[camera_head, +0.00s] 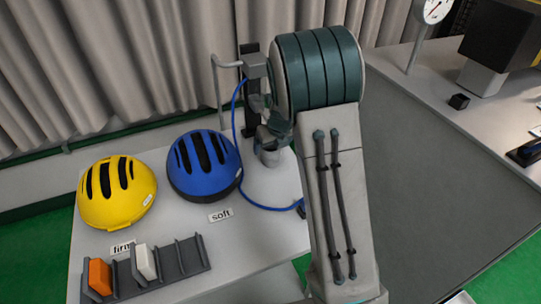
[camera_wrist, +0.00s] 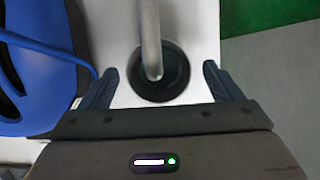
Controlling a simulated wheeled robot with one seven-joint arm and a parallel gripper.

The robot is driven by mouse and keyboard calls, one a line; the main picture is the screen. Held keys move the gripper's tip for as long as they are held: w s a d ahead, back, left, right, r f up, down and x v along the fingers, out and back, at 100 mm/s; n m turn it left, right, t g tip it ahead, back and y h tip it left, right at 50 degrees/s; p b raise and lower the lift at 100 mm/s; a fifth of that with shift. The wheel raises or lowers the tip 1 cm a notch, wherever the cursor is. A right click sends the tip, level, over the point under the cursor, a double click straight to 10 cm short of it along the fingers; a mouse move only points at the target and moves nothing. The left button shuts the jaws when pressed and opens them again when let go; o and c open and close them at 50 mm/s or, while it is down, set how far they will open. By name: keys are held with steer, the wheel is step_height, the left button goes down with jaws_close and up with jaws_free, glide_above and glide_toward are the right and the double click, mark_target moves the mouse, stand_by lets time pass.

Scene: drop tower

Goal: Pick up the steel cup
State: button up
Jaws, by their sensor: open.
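In the head view, a small grey metallic shape that looks like the steel cup (camera_head: 271,153) stands on the white table, right of the blue helmet. My gripper (camera_head: 264,122) is just above it, and my gripper and arm partly hide it. In the wrist view my gripper (camera_wrist: 160,82) is open, with its two fingers spread wide. Between them lies a dark round shape (camera_wrist: 160,90) with a steel tube (camera_wrist: 150,35) running onto it from above. I cannot tell whether that round shape is the cup. Nothing shows held.
The blue helmet (camera_head: 203,165) sits close left of my gripper, beside a yellow helmet (camera_head: 115,195). A blue hose (camera_head: 236,105) curves around nearby. A grey bent pipe (camera_head: 218,95) stands behind. A rack (camera_head: 178,259) holds orange and white blocks in front.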

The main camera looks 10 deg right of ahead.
steer(key=x, duration=0.5)
steer(key=shift+s, duration=0.15)
steer(key=c, duration=1.2)
steer(key=shift+s+r, duration=0.1)
